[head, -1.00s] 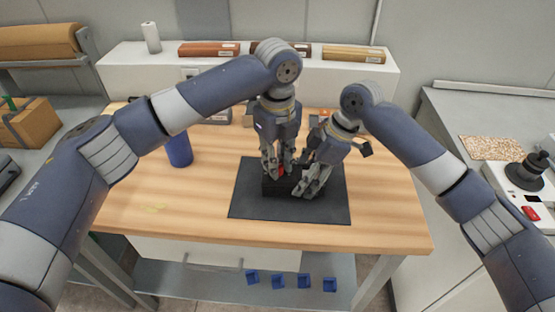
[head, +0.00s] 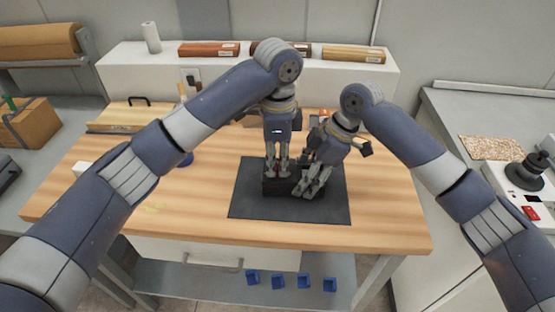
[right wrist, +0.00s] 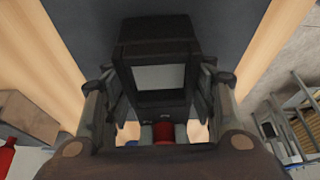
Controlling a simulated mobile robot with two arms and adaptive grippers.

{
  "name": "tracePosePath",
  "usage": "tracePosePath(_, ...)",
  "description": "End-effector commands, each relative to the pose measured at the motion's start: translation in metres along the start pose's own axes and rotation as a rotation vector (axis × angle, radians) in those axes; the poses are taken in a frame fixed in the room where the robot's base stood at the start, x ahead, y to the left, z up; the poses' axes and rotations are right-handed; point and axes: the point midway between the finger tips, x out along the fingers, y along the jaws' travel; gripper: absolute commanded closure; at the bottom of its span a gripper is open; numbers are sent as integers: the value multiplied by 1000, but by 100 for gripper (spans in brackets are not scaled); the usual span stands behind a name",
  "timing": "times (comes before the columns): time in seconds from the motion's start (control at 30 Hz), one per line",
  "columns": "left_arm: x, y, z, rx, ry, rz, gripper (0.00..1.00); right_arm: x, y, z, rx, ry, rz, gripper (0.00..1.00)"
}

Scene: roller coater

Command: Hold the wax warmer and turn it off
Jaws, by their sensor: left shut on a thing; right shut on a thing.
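The wax warmer (head: 280,188) is a small black box standing on a dark mat (head: 250,205) on the wooden table. In the right wrist view the wax warmer (right wrist: 158,45) shows a grey panel and a red knob (right wrist: 163,132). My right gripper (head: 307,190) comes in tilted from the right and is shut on the warmer's body, with one finger on each side in the wrist view.
A blue cup (head: 186,160) is mostly hidden behind my left arm. A wooden board with a black handle (head: 125,115) lies at the back left. Several small blue trays (head: 278,282) sit on the lower shelf. The table's front right is clear.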

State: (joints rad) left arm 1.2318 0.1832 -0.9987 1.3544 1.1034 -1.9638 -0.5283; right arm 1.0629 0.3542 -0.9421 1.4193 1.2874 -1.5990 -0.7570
Motion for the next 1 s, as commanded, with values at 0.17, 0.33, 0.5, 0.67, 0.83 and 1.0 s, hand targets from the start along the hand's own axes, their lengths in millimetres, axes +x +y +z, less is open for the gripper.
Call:
tracePosePath(0.17, -1, 0, -2, -165, 4, -1, 100, 0, -1, -2, -4, 2, -3, 70)
tracePosePath(0.33, -1, 0, -1, -328, 4, -1, 100, 0, -1, -2, -4, 2, -3, 70)
tracePosePath(0.5, -1, 0, -1, -489, 4, -1, 100, 0, -1, -2, -5, 2, -3, 70)
tracePosePath(0.67, -1, -1, -1, -641, 4, -1, 100, 0, -2, -2, -6, 3, -4, 70)
tracePosePath(0.83, -1, -1, -1, -803, 5, -1, 100, 0, -2, -2, -6, 3, -4, 70)
tracePosePath(1.0, -1, -1, -1, -964, 6, 0, 100, 1, -2, -2, -6, 3, -5, 70)
